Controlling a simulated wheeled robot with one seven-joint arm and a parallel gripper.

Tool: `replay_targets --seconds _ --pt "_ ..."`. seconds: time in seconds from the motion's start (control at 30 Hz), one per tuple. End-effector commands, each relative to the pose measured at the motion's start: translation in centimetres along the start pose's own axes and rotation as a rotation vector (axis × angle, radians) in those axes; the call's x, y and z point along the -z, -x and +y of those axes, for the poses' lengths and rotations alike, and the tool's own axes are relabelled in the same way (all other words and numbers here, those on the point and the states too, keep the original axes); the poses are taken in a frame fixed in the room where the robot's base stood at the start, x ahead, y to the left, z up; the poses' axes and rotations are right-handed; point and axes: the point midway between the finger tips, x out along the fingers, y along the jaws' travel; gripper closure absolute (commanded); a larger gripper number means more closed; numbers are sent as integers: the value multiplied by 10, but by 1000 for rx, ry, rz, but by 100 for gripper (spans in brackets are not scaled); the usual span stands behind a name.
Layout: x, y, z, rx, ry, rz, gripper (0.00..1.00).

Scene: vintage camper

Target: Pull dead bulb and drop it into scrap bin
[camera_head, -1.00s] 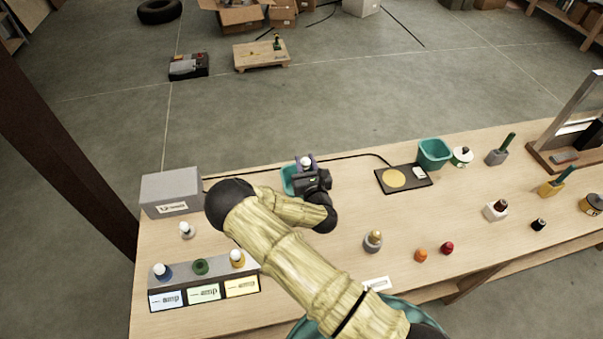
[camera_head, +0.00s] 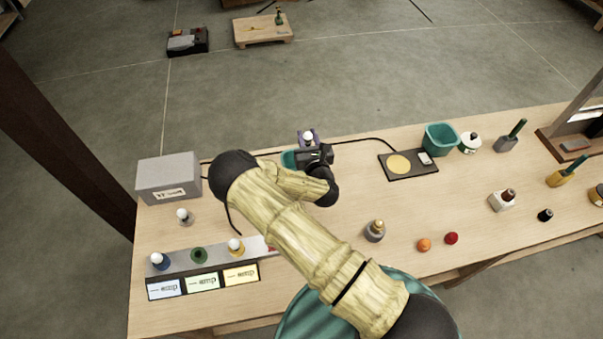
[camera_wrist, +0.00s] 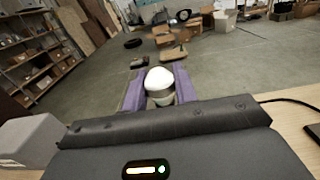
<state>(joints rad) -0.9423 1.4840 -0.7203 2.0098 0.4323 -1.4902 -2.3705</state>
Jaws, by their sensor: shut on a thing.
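My gripper (camera_head: 308,140) is at the far edge of the workbench, its purple fingers shut on a white bulb (camera_head: 308,137). The bulb also shows between the fingers in the wrist view (camera_wrist: 160,86). The socket strip (camera_head: 215,258) at the front left has a blue socket with a white bulb (camera_head: 158,260), an empty green socket (camera_head: 199,256) and a yellow socket with a white bulb (camera_head: 236,246). My arm hides the strip's right end.
A grey box (camera_head: 168,178) stands at the back left, with another white bulb (camera_head: 184,216) in front of it. Small knobs and bottles are spread over the right side.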

Motion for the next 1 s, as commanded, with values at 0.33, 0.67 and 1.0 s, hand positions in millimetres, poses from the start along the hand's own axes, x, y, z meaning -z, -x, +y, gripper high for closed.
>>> replay_targets --seconds 0.33,0.67,1.0 --pt "42 0 0 0 0 0 93" --pt "51 0 0 0 -1 -1 93" --pt "51 0 0 0 0 0 46"
